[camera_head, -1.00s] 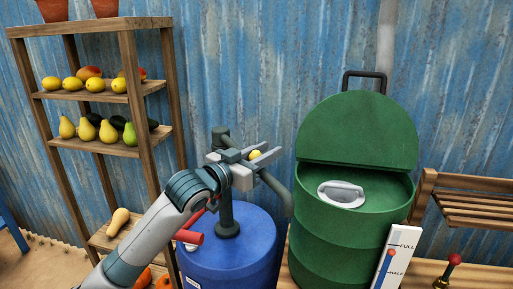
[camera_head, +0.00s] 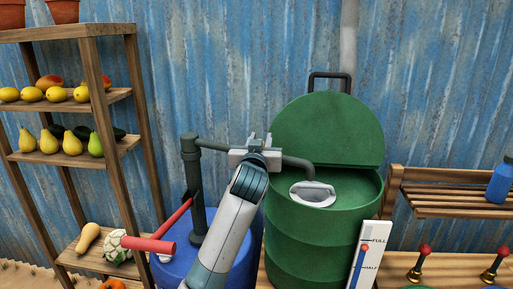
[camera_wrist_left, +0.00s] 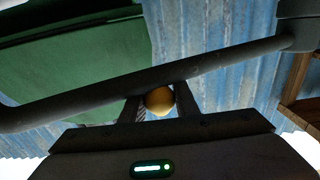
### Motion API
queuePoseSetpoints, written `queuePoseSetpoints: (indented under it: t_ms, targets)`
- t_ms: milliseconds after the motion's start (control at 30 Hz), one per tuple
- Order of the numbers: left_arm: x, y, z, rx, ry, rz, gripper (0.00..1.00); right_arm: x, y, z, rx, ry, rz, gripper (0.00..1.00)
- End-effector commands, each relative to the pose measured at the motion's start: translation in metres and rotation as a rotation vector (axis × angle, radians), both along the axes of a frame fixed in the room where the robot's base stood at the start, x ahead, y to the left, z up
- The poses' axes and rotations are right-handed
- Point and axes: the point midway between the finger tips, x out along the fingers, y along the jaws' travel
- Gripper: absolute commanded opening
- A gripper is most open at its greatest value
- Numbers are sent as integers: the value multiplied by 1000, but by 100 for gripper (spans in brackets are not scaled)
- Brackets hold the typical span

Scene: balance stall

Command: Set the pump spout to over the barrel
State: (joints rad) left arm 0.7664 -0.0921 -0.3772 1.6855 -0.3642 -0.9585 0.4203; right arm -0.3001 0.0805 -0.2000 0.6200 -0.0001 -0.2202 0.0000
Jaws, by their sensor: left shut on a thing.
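The pump (camera_head: 196,190) stands on the blue barrel (camera_head: 180,268), with a red handle (camera_head: 148,244) low at its left. Its dark grey spout (camera_head: 297,163) reaches right, and its bent-down end is above the white-rimmed opening (camera_head: 313,194) in the green barrel (camera_head: 318,240). My left gripper (camera_head: 251,142) is shut on the spout about midway along it. In the left wrist view the spout (camera_wrist_left: 90,98) crosses between the fingers (camera_wrist_left: 160,103), with a yellow ball (camera_wrist_left: 160,99) behind it. The right gripper is out of view.
The green barrel's half lid (camera_head: 328,130) stands raised behind the opening. A wooden shelf (camera_head: 125,95) with fruit stands left. A level gauge (camera_head: 368,255), a slatted wooden rack (camera_head: 450,196) and red-knobbed taps (camera_head: 424,250) are at the right.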

Motion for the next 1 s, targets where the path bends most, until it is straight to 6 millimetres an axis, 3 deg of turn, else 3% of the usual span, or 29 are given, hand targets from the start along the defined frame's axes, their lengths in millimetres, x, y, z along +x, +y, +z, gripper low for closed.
queuePoseSetpoints:
  t_ms: [567,600,667,1000]
  targets:
    - [9,-2,0,1,0,37,0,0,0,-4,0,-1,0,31]
    - [9,-2,0,1,0,37,30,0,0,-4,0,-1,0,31]
    - [9,-2,0,1,0,36,44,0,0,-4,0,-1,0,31]
    - [8,-2,0,1,0,36,45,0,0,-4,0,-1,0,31]
